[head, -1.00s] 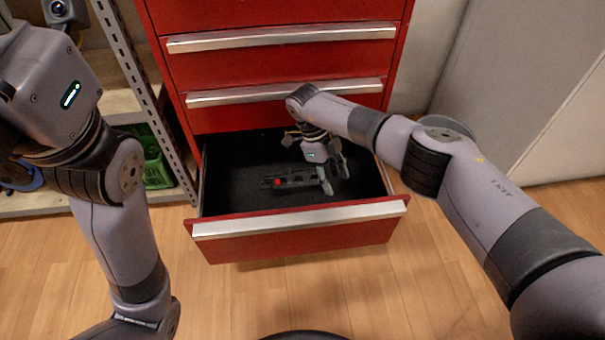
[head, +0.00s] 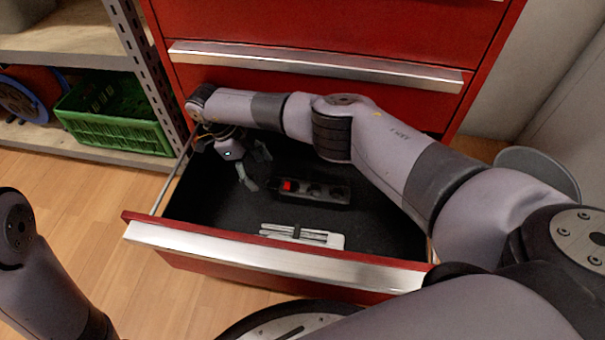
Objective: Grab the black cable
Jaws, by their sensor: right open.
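I cannot make out a black cable in the head view; a dark cable would be hard to tell from the black drawer floor. A black power strip (head: 313,194) with a red switch lies in the open red drawer (head: 270,259). My right gripper (head: 258,169) is open and empty, inside the drawer near its back left, just left of the power strip and apart from it. My left gripper is out of view.
A white item with grey strips (head: 302,235) lies near the drawer front. The cabinet with its silver handles rises behind. A green crate (head: 115,112) and a blue reel (head: 22,97) stand on the shelf at left.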

